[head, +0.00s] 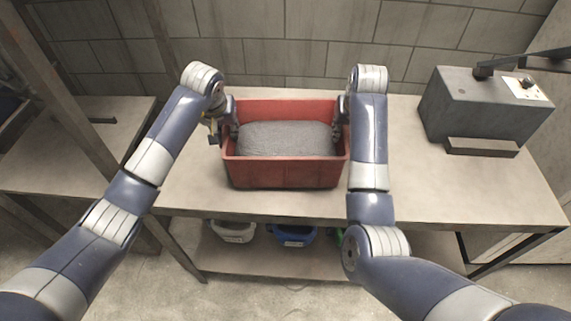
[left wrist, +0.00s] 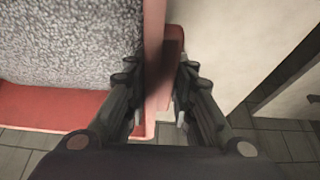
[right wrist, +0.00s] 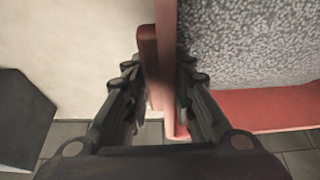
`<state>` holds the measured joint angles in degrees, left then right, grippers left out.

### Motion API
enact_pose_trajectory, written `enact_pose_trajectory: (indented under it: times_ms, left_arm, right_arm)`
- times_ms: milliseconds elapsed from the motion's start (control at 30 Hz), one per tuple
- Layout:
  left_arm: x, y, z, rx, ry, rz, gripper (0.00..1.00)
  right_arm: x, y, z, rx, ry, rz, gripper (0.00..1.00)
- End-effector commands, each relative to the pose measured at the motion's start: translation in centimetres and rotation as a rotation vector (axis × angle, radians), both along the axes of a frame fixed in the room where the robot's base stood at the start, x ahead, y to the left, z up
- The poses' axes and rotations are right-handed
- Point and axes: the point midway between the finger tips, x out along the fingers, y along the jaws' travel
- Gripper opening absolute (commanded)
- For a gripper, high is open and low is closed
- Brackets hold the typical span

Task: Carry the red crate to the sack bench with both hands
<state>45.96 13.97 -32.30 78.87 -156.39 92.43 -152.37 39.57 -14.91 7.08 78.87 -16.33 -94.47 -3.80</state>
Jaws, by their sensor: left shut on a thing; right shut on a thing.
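The red crate (head: 285,174) stands on the bench in the middle of the head view, holding a grey speckled load (head: 284,138). My left gripper (head: 229,125) is at the crate's left side wall. In the left wrist view its fingers (left wrist: 158,95) are shut on the red wall. My right gripper (head: 341,122) is at the opposite side wall. In the right wrist view its fingers (right wrist: 162,95) are shut on that wall, and the load (right wrist: 245,40) shows beside it. The crate looks level. I cannot tell whether its base touches the bench top. I cannot identify the sack bench.
The bench top (head: 420,190) is clear in front of a grey machine (head: 485,108) at right. A white bin (head: 233,232) and a blue bin (head: 292,236) sit on the lower shelf. Another table (head: 60,150) stands at left, with a metal post (head: 65,95) before it.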

Motion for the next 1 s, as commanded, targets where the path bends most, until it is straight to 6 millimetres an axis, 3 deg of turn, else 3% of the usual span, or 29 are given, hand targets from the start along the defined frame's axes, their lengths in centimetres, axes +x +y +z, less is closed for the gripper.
enact_pose_trajectory:
  times_ms: [400, 433, 500, 833, 1000]
  left_arm:
    - [0.2, -0.1, -1.4, 0.002, -0.009, -0.009, 0.00]
    - [0.0, -0.1, -1.5, 0.003, -0.001, -0.008, 0.30]
    - [0.0, -0.1, -1.5, 0.003, 0.000, -0.007, 0.43]
    - [0.0, 0.0, -1.4, 0.001, -0.001, -0.003, 0.43]
    - [-0.5, 0.1, 0.2, 0.002, -0.006, -0.003, 0.43]
  right_arm:
    - [0.2, 0.1, -1.4, -0.003, -0.009, 0.008, 0.00]
    - [0.0, 0.1, -1.5, -0.002, 0.000, 0.009, 0.30]
    - [0.0, 0.1, -1.5, -0.002, 0.000, 0.008, 0.43]
    - [0.0, 0.0, -1.5, -0.001, 0.000, 0.003, 0.43]
    - [0.0, 0.0, -1.5, -0.001, 0.000, 0.002, 0.43]
